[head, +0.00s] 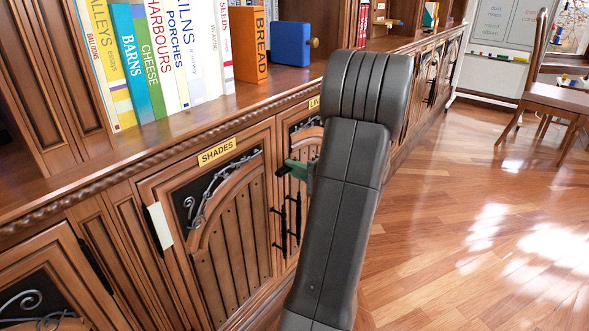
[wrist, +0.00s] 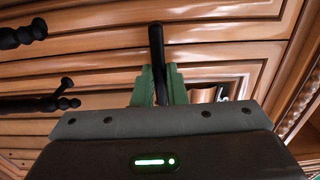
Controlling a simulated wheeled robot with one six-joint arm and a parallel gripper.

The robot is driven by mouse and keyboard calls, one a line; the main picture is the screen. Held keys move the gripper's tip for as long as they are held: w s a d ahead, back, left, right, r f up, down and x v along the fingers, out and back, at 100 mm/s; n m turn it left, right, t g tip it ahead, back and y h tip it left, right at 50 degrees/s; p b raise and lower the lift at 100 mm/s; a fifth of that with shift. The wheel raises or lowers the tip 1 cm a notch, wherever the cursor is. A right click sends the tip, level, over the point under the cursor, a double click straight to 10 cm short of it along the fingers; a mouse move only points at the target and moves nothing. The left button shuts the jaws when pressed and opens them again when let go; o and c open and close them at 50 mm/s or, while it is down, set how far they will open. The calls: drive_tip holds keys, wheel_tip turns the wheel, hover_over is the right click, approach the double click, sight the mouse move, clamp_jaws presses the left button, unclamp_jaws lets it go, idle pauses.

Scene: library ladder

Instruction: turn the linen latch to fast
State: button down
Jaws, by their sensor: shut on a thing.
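My gripper (head: 298,168) is at the linen cabinet door, which has a yellow label (head: 314,102) showing only its first letters beside my arm. In the wrist view, the green jaws of my gripper (wrist: 159,82) are closed around a slim black bar, the linen latch (wrist: 156,42). The bar runs up and down in that picture, and its free end sticks out past the jaws. The latch is not distinct in the head view, and its markings and pivot cannot be seen. My arm hides much of the linen door.
The shades door (head: 220,230) is left of my gripper. Black door pulls (head: 284,225) hang just below it and also show in the wrist view (wrist: 40,104). Books (head: 150,60) and a blue box (head: 290,43) stand on the shelf above.

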drive_tip(key=c, duration=1.5)
unclamp_jaws()
drive_tip(key=shift+o, duration=0.2)
drive_tip(key=p+v, duration=0.3)
drive_tip(key=v, duration=1)
drive_tip(key=shift+s+d+p, duration=0.3)
drive_tip(key=shift+p, duration=0.05)
drive_tip(key=shift+w+a, duration=0.1)
drive_tip(key=b+x, duration=0.3)
drive_tip(key=x, duration=1)
drive_tip(key=shift+w+a+b, duration=0.2)
drive_tip(key=shift+a+b, duration=0.05)
drive_tip(key=shift+b, duration=0.1)
